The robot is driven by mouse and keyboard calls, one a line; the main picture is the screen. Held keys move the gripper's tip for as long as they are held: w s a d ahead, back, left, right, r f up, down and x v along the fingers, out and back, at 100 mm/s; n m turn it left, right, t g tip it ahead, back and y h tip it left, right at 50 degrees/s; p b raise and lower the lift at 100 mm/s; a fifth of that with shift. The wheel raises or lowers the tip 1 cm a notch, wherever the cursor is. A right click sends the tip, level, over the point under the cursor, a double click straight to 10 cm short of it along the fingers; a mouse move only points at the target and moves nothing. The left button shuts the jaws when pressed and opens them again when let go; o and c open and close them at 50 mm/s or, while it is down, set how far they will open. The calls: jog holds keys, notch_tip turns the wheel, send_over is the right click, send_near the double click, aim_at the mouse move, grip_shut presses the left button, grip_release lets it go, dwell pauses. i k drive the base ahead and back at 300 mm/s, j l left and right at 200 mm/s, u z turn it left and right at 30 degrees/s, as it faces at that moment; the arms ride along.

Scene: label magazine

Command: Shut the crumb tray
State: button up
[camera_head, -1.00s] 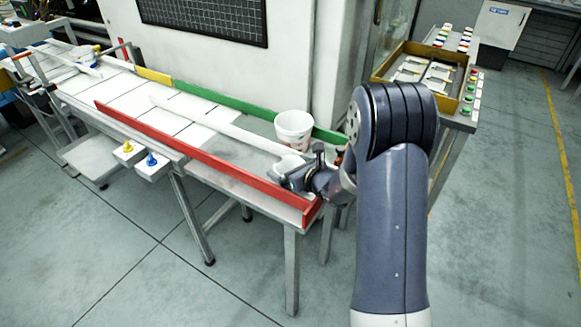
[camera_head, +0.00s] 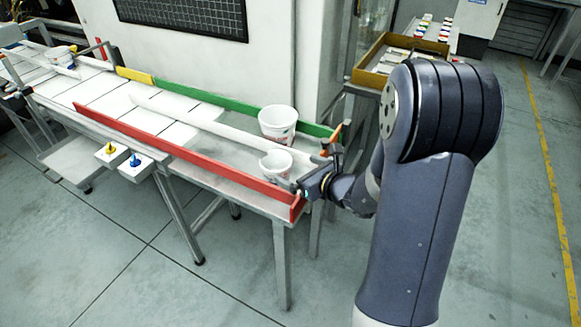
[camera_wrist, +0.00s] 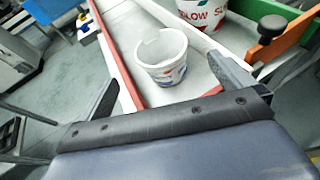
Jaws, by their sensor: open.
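No part is marked as a crumb tray. A pale flat tray-like panel (camera_head: 72,162) juts out low at the front of the long table; I cannot tell for sure that it is the crumb tray. My gripper (camera_head: 308,184) is at the table's right end, far from that panel. In the wrist view my gripper (camera_wrist: 162,70) has its two fingers spread wide. A small white cup (camera_head: 275,164) stands upright on the table just beyond the fingers. It also shows in the wrist view (camera_wrist: 161,58), with no finger seen gripping it.
A larger white tub (camera_head: 277,124) stands behind the cup by the green rail (camera_head: 210,102). A red rail (camera_head: 180,150) edges the table's front. Boxes with a yellow knob (camera_head: 110,150) and a blue knob (camera_head: 135,160) hang at the front. The floor in front is clear.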

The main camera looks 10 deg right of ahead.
aim_at(71, 159)
jog(key=u, duration=1.55)
